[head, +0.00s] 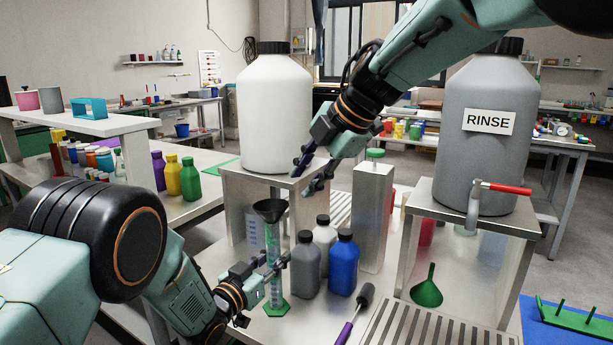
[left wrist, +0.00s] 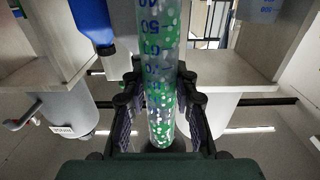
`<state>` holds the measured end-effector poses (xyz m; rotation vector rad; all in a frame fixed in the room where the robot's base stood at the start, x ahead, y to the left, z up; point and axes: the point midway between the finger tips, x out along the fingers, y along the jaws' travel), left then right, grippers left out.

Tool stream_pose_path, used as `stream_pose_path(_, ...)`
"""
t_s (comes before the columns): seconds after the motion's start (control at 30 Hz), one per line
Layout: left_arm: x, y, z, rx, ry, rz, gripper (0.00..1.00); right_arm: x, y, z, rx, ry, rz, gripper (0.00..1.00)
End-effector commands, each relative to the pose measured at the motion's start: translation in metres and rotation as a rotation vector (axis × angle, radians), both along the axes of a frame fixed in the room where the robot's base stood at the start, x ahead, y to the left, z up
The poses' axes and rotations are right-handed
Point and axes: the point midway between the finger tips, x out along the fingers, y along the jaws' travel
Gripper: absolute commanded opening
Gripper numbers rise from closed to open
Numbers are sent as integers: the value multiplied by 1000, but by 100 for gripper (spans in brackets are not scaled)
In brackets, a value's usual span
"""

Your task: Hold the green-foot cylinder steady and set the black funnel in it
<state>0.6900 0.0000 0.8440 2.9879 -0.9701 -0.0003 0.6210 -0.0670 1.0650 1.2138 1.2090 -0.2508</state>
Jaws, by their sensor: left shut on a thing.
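The green-foot cylinder (head: 275,291) stands upright on the bench, with its green foot flat. My left gripper (head: 271,267) is shut around its tube at mid-height. In the left wrist view the clear cylinder (left wrist: 161,75) with blue marks and green and white speckles runs between both fingers (left wrist: 161,110). The black funnel (head: 269,208) sits mouth up at the top of the cylinder. Its stem is hidden in the head view, so I cannot tell how deep it sits. My right gripper (head: 303,182) is above and right of the funnel, fingers apart, empty and not touching it.
Grey (head: 306,268) and blue (head: 343,266) bottles stand close right of the cylinder. A white jug (head: 273,110) on a metal stand is behind. A steel canister (head: 372,215), the RINSE jug (head: 483,155), a green funnel (head: 427,290) and a purple-handled brush (head: 355,315) are to the right.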

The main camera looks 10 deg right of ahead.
Motion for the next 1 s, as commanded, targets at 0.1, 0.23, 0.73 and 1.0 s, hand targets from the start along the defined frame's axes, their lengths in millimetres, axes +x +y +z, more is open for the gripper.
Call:
stream_pose_path(0.1, 0, 0, 0, -1, -1, 0, 0, 0, 0, 0, 0, 0, 0, 32)
stream_pose_path(0.23, 0, 0, 0, -1, -1, 0, 35, 0, 0, 0, 0, 0, 0, 32)
stream_pose_path(0.73, 0, 0, 0, 0, 0, 0, 55, 0, 0, 0, 0, 0, 1, 32)
stream_pose_path(1.0, -17, 13, 0, 0, 1, 1, 55, 0, 0, 0, 0, 0, 1, 32)
